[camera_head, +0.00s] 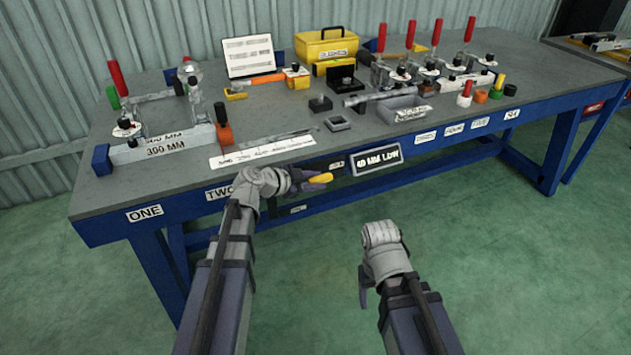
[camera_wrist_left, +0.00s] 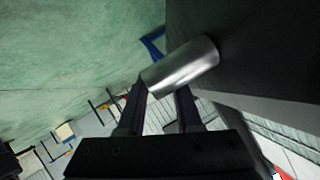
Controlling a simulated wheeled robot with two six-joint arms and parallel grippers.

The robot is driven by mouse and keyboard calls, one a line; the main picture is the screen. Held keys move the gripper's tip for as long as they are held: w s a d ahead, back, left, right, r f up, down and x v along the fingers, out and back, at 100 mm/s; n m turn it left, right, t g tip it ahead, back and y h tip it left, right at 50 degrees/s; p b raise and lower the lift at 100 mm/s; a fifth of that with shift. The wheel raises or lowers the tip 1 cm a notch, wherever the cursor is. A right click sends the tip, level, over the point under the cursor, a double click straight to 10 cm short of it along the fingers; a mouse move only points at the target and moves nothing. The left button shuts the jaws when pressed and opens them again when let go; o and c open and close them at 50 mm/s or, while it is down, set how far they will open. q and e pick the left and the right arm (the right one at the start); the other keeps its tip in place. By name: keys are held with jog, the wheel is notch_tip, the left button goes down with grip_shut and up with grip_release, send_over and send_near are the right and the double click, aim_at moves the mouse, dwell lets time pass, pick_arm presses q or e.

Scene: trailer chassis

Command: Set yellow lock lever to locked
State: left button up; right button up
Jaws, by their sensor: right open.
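A yellow lever grip (camera_head: 321,178) shows at the front edge of the bench, between the TWO label and the dark front plate. My left gripper (camera_head: 298,181) is right beside it, on its left; contact cannot be told. In the left wrist view its two fingers (camera_wrist_left: 160,95) stand apart, with a gap between them. A smooth grey metal cylinder (camera_wrist_left: 185,66) lies across just past the fingertips, not visibly clamped. The lever's pivot and any lock marking are hidden or too small to tell. My right gripper (camera_head: 364,285) is open, low in front of the bench, away from the lever.
The blue-framed bench (camera_head: 115,195) carries red-handled clamps, a yellow toolbox (camera_head: 325,47), a white sign (camera_head: 249,56) and small dark blocks. A dark plate (camera_head: 375,160) hangs at the front edge, right of the lever. The green floor before the bench is clear.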

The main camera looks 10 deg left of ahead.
pick_arm(q)
jog(key=o, duration=0.4)
jog(key=shift+o, duration=0.2)
